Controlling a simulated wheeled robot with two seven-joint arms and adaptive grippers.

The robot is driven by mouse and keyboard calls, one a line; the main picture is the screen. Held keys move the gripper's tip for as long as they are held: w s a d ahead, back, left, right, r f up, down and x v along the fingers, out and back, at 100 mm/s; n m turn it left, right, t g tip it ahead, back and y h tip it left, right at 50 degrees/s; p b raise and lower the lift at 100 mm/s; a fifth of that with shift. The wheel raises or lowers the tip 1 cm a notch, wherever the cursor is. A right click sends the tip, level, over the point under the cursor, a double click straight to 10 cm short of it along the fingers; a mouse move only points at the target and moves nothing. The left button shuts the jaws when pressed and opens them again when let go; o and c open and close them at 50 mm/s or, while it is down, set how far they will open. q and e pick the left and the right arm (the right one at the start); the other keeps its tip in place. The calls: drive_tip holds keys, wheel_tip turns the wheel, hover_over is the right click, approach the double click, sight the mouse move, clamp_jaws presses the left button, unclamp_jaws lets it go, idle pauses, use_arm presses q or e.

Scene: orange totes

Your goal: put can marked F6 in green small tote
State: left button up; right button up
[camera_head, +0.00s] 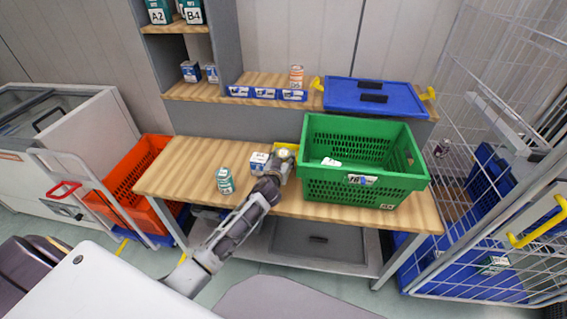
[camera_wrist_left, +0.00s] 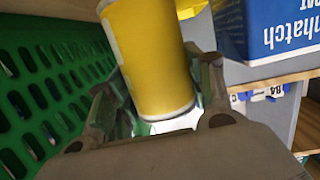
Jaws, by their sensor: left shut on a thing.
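My left gripper (camera_head: 280,164) is above the table, beside the left wall of the green tote (camera_head: 365,182). It is shut on a yellow can (camera_wrist_left: 150,55), which sits between the two fingers in the left wrist view. No F6 mark can be read on the can from here. The green tote stands on the right part of the wooden table, with a small white item (camera_head: 331,162) in it. In the left wrist view its slotted wall (camera_wrist_left: 50,85) is close on the left of the gripper. My right gripper is not in view.
A teal can (camera_head: 225,180) and a blue-and-white box (camera_head: 259,163) stand on the table left of the gripper. A blue lidded tote (camera_head: 372,97) and an orange can (camera_head: 296,76) are on the shelf behind. An orange tote (camera_head: 128,183) is left of the table.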

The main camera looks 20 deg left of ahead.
use_arm(q)
wheel_tip(320, 180, down, 2)
drive_tip(key=shift+f, duration=0.15)
drive_tip(key=shift+f+b, duration=0.1)
drive_tip(key=shift+b, duration=0.2)
drive_tip(key=o, duration=1)
drive_tip(key=shift+s, duration=0.15)
drive_tip(key=shift+v, duration=5)
drive_tip(key=shift+s+d, duration=0.1)
drive_tip(key=shift+s, duration=0.35)
drive_tip(key=shift+s+r, duration=0.2)
drive_tip(key=shift+r, duration=0.1)
drive_tip(key=shift+s, duration=0.15)
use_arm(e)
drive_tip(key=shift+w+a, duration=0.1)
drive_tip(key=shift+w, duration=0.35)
